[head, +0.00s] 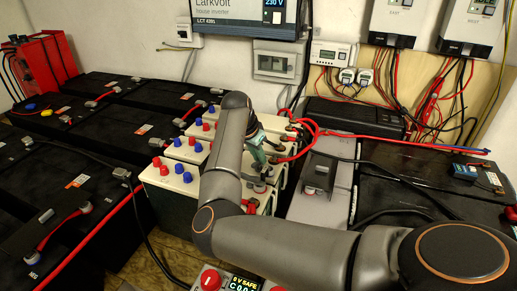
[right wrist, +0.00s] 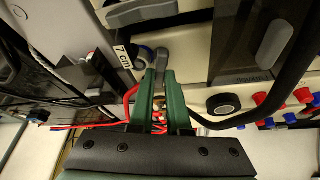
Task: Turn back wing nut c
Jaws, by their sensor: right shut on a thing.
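My right gripper (head: 260,168) reaches down over the pale-topped batteries (head: 190,155) in the middle of the head view. Its green fingers show in the right wrist view (right wrist: 161,76), close together at the tips, beside a grey terminal piece (right wrist: 161,58). They are shut on a small part there, seemingly a wing nut, which the fingertips mostly hide. I cannot read a letter c on it. My left gripper is in neither view.
Red cables (head: 300,135) loop close behind the right gripper. Black batteries (head: 100,120) fill the left, with more black ones (head: 425,180) at the right. A "7 cm" label (right wrist: 123,57) is near the fingertips. A display box (head: 243,283) stands at the front.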

